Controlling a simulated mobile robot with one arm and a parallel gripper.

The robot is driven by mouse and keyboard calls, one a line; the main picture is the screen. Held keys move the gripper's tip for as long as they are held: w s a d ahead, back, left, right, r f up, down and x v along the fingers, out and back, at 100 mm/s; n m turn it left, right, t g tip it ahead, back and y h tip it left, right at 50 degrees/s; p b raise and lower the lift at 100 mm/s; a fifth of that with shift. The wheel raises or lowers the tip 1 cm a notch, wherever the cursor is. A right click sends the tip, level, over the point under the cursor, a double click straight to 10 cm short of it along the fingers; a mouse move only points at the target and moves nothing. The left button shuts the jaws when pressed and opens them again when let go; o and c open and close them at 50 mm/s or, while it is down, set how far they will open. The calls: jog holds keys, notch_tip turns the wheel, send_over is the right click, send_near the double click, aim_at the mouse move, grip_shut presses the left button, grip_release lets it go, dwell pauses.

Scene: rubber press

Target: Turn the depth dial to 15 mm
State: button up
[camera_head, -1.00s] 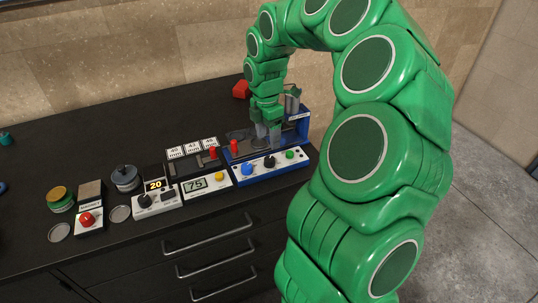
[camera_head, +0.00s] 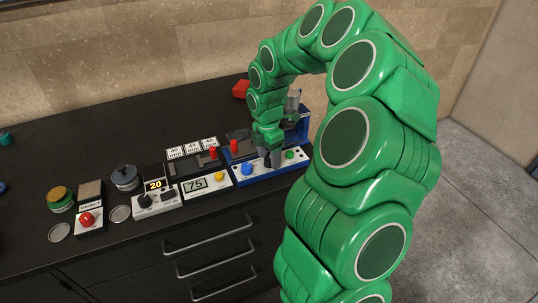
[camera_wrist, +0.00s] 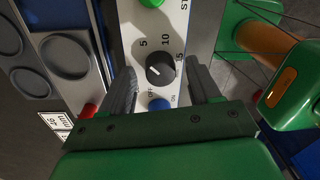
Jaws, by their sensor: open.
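The depth dial (camera_wrist: 160,68) is a black round knob on the white front panel (camera_wrist: 190,35) of the blue machine. In the wrist view, the marks 5, 10 and 15 curve around its upper and right side. My gripper (camera_wrist: 160,84) is open, with one dark finger on each side of the dial and visible gaps. In the head view my gripper (camera_head: 270,160) is over the panel and hides the dial. I cannot tell its height above the panel.
A blue button (camera_head: 247,169) and a green button (camera_head: 290,154) flank the dial closely. A red knob (camera_head: 234,147) stands behind the panel. To the left are a display box (camera_head: 206,185) reading 75 and a dial box (camera_head: 155,203) reading 20.

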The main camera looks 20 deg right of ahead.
jog(key=shift+c, duration=0.2)
jog(key=c, duration=1)
jog(key=shift+m, duration=0.4)
jog(key=m, duration=0.4)
jog(key=shift+m, duration=0.4)
jog(key=m, duration=0.6)
jog(key=shift+y, duration=0.3)
jog(key=m, duration=0.6)
jog(key=shift+d+m+t, duration=0.1)
jog(key=shift+m+t, duration=0.2)
jog(key=shift+m, duration=0.1)
jog(key=m, duration=0.5)
jog(key=shift+s, duration=0.1)
jog(key=shift+m, duration=0.4)
